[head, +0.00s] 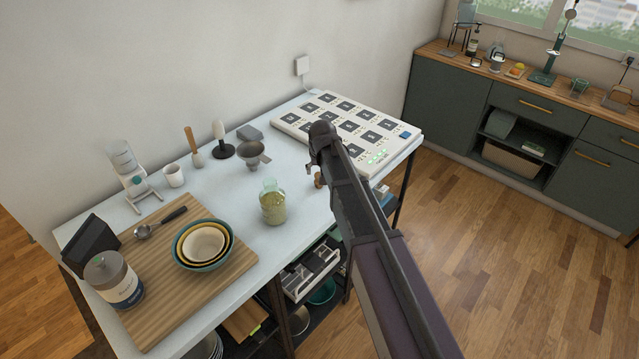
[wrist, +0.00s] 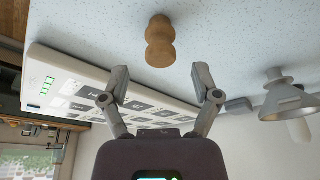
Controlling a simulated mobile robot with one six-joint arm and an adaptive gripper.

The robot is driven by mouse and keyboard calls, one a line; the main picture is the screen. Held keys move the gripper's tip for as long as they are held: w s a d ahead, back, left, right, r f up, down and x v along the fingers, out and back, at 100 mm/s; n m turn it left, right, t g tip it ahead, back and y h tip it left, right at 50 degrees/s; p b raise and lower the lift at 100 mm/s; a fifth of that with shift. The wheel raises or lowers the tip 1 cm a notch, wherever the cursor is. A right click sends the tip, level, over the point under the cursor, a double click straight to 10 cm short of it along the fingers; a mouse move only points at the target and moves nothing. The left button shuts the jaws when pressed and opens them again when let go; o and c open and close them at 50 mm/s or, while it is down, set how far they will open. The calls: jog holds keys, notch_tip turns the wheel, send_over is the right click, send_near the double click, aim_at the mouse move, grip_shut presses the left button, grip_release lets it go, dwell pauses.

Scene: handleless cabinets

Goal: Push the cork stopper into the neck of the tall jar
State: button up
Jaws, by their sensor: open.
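The cork stopper (wrist: 160,42) is a light brown, waisted piece on the pale speckled table, ahead of my fingertips in the wrist view. In the head view the cork (head: 318,180) shows just left of my arm, partly hidden by it. My gripper (wrist: 160,77) is open and empty, its two fingers spread, with the cork beyond them and apart from both. In the head view my gripper (head: 322,138) is above the table. The jar (head: 273,207), clear glass with yellowish-green contents, stands upright near the table's front edge, left of the cork; no stopper shows in its neck.
A white panel with dark squares (head: 345,125) lies behind my gripper. A grey funnel on a stand (head: 252,155) is behind the jar. A wooden board (head: 170,293) with stacked bowls (head: 203,245) is at left. Bare table lies between jar and panel.

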dwell(0.3)
jog(key=shift+b+x, duration=2.5)
jog(key=shift+x, duration=0.1)
jog(key=shift+r, duration=0.1)
jog(key=c, duration=0.9)
